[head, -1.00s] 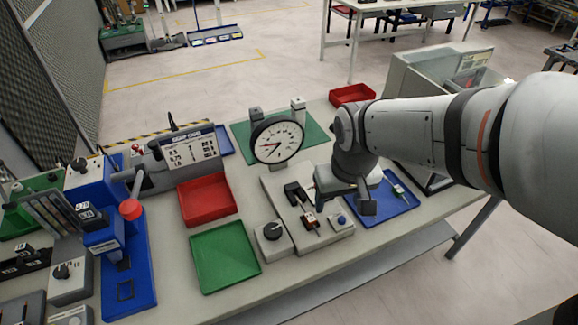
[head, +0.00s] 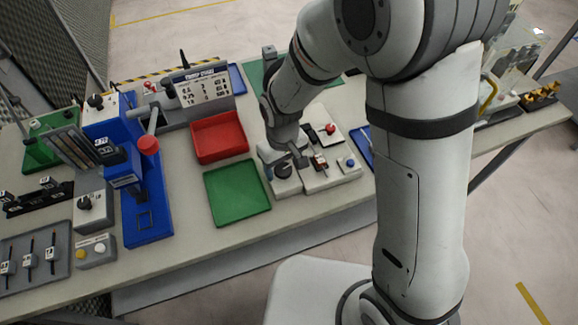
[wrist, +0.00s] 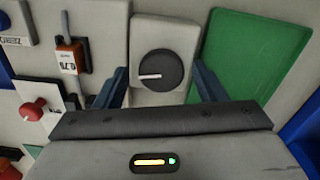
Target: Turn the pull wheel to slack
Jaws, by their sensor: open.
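The pull wheel, a dark round knob (wrist: 160,70) with a white pointer line, sits on a pale block (wrist: 165,28). In the wrist view its pointer points left. In the head view the knob (head: 283,171) shows partly under my gripper. My gripper (wrist: 160,68) is open, with one dark finger on each side of the knob; I cannot tell whether either touches it. In the head view my gripper (head: 284,160) is low over the block. A small orange-and-black clamp piece with a tag (wrist: 68,60) stands left of the knob in the wrist view.
A green tray (head: 237,193) lies left of the knob block, with a red tray (head: 219,137) behind it. A red knob (head: 330,128) and a blue button (head: 350,163) are to the right. A blue press (head: 147,205) stands further left. My arm hides the gauge.

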